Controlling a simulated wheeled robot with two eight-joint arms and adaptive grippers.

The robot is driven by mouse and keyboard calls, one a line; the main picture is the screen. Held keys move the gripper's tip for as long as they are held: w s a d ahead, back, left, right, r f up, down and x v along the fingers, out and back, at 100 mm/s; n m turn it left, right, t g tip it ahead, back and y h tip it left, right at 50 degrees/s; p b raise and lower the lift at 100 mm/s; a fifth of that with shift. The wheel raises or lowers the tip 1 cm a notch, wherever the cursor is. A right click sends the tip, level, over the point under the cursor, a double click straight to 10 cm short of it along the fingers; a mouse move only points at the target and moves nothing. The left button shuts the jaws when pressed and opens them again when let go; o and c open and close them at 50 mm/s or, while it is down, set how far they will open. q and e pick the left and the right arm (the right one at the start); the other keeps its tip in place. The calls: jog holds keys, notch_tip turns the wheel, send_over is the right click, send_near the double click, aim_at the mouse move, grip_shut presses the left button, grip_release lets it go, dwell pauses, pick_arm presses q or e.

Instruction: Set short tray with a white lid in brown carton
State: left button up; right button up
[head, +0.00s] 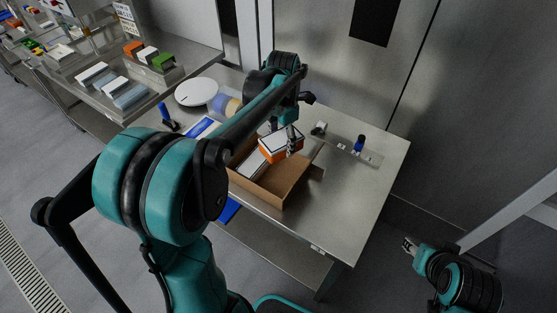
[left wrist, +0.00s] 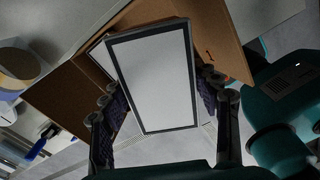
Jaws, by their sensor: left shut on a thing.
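A short tray with a white lid, dark rim and orange side (head: 281,147) is held by my left gripper (head: 283,138) over the far part of the open brown carton (head: 268,190). In the left wrist view the tray's white lid (left wrist: 155,78) fills the middle, tilted, with a finger on each side. The carton (left wrist: 212,28) shows behind it there. Another white-topped tray (head: 252,163) lies inside the carton on the left. The held tray's underside is hidden. My right gripper (head: 409,245) is low at the right, away from the table; its jaws are too small to judge.
The carton stands on a steel table (head: 345,215). A round white plate (head: 197,92), a blue-handled tool (head: 167,118) and a strip with small items (head: 345,152) lie around it. The table's right front is clear. A shelf at back left holds several trays.

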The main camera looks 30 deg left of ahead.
aim_at(282, 182)
pick_arm(q)
jog(key=shift+w+f, duration=0.1)
jog(key=shift+f, duration=0.1)
notch_tip(282, 182, down, 18)
jog(key=b, duration=0.5)
jog(key=shift+r, duration=0.35)
jog(key=shift+b, duration=0.35)
jog(key=o, duration=1)
